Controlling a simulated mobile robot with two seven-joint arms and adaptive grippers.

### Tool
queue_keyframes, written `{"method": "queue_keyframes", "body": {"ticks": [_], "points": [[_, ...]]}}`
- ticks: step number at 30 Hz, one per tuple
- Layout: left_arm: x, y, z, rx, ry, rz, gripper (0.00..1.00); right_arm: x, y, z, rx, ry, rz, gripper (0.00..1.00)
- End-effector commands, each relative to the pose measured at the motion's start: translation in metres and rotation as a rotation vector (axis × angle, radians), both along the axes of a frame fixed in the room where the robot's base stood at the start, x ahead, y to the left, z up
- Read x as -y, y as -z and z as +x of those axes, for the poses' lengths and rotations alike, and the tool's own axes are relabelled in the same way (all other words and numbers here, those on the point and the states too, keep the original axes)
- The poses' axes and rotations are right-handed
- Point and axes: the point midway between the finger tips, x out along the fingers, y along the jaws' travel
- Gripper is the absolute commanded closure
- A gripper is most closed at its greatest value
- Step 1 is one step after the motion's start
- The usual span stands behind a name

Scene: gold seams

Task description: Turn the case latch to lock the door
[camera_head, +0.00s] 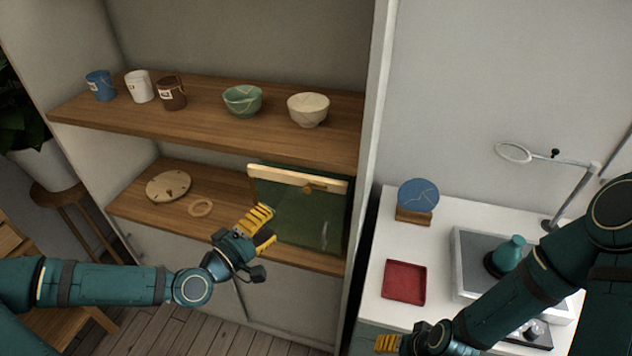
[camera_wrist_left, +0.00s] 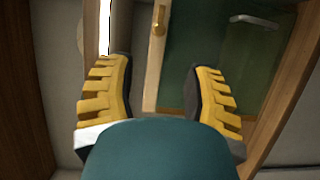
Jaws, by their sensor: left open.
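The green case (camera_head: 300,218) stands on the lower shelf, with a pale wooden bar (camera_head: 275,174) along its upper front. A small brass latch (camera_head: 312,188) sits on that bar; I cannot tell whether it is turned to lock. In the left wrist view the latch (camera_wrist_left: 158,20) is at the top, beyond the fingertips, on the pale bar (camera_wrist_left: 155,65). My left gripper (camera_head: 265,227) is open and empty in front of the case's left side, apart from the latch. My right gripper (camera_head: 386,343) is low by the white counter, too small to read.
A round disc (camera_head: 168,186) and a ring (camera_head: 201,207) lie left of the case. The upper shelf (camera_head: 215,125) above holds cups and bowls. A white upright panel (camera_head: 370,130) stands right of the case. The counter holds a red tray (camera_head: 404,282) and a teal vase (camera_head: 509,252).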

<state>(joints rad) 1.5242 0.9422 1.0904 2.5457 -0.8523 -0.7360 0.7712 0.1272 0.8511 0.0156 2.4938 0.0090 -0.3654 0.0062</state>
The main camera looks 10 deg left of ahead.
Motion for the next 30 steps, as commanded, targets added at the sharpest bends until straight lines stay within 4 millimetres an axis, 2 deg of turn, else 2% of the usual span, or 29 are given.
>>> {"method": "queue_keyframes", "body": {"ticks": [5,17,30], "points": [[0.0,0.002,0.004,0.004,-0.002,0.002,0.49,0.0,0.011,-0.002,-0.005,-0.004,0.001,0.37],[0.012,0.004,0.026,0.005,0.0,0.002,0.49,-0.002,0.056,-0.012,-0.027,-0.023,0.006,0.37],[0.041,0.0,0.09,0.005,0.001,-0.002,0.49,-0.002,0.065,-0.009,-0.019,-0.022,0.004,0.37]]}}
